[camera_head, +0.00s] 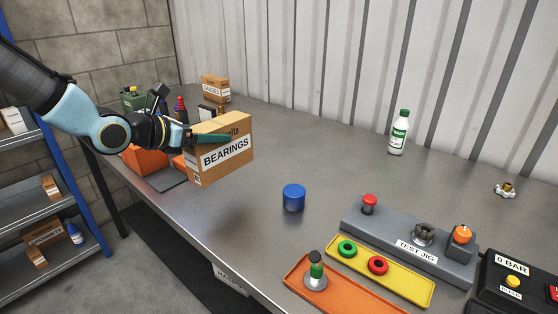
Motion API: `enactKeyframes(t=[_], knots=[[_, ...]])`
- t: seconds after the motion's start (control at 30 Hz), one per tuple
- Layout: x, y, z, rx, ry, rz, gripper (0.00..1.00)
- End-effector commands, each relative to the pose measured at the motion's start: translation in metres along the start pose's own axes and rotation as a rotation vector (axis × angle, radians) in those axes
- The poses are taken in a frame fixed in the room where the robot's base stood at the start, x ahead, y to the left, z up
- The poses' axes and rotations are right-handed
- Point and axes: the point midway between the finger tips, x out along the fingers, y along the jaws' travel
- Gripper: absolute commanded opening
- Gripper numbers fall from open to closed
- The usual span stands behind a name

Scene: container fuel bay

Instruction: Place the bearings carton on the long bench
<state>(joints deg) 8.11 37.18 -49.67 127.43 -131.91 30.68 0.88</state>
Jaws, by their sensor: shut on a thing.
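The bearings carton (226,157) is a brown cardboard box with a white BEARINGS label on its front. My gripper (208,138) reaches in from the left and is shut on the carton near its top. The carton is upright and slightly turned, over the left part of the long bench (330,165). Its lower edge looks a little above the bench top, but I cannot tell for certain whether it touches. The far finger is hidden by the carton.
An orange bin (146,168) sits left of the carton, and a gauges carton (215,88) behind. A blue cylinder (293,197), grey test jig (400,238), yellow tray (398,287) and orange tray (345,299) are nearer. A white bottle (398,135) stands back right. The bench middle is clear.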

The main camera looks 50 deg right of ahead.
Motion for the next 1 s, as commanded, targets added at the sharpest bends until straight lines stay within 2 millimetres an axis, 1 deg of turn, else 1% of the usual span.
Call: enactKeyframes(t=[0.07,0.2,0.33,0.57,0.8,0.9,1.0], knots=[[0.002,0.000,-0.005,-0.004,-0.002,0.001,0.00],[0.011,0.000,-0.026,-0.008,-0.002,0.001,0.00],[0.017,0.000,-0.042,-0.004,-0.002,0.001,0.00],[0.023,0.000,-0.056,-0.003,-0.002,0.001,0.00],[0.033,0.000,-0.081,-0.004,-0.002,0.002,0.00],[0.035,0.001,-0.087,-0.002,-0.002,0.003,0.00],[0.036,0.001,-0.089,0.001,-0.003,0.004,0.00]])
